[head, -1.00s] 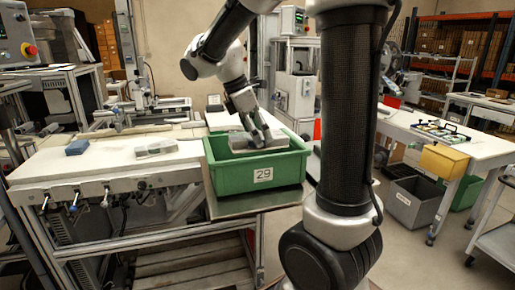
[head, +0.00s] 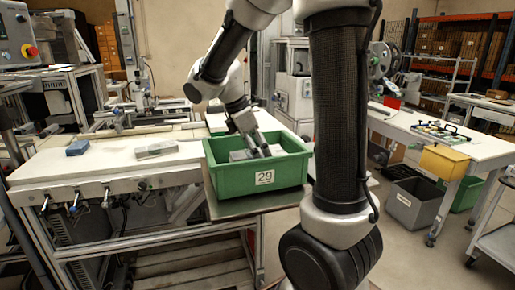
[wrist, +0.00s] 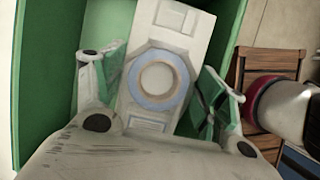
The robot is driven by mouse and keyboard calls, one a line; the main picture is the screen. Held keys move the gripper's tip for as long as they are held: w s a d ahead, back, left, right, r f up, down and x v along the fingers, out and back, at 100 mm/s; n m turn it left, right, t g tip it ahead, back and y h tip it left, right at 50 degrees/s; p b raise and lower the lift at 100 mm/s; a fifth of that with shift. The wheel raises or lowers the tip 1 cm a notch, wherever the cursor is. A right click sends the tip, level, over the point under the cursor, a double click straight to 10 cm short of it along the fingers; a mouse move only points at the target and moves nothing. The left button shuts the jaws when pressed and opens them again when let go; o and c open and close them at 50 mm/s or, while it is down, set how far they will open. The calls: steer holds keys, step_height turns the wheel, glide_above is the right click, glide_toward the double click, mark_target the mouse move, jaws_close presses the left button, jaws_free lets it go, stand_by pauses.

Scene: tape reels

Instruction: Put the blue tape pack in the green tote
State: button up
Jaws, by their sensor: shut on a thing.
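In the head view my gripper (head: 258,150) points down into the green tote (head: 225,178), and the grey-looking pack (head: 239,156) shows inside, below the rim. The tote carries a label reading 29. Whether the pack touches the tote floor is hidden by the front wall.
A small blue block (head: 77,147) and a pale, clear-looking pack (head: 155,149) lie on the white bench (head: 110,168) left of the tote. The tote's walls stand close around my gripper.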

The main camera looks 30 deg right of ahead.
steer(key=o, duration=1.1)
steer(key=v, duration=1.3)
steer(key=s+f+m+t+y, duration=0.1)
steer(key=s+f+m+t, duration=0.1)
steer(key=s+m, duration=0.3)
steer(key=s+d+f+m+t+y, duration=0.1)
steer(key=s+f+m+y, duration=0.1)
steer(key=s+m, duration=0.3)
steer(key=s+f+m+t+y, duration=0.1)
steer(key=s+f+m+t, duration=0.1)
steer(key=s+m, duration=0.2)
steer(key=shift+s+d+f+m+t, duration=0.1)
steer(key=shift+s+d+m+t, duration=0.1)
steer(key=shift+s, duration=0.75)
steer(key=shift+s+d+f+m+t, duration=0.1)
steer(key=shift+s+d+m, duration=0.1)
steer(key=shift+s, duration=0.75)
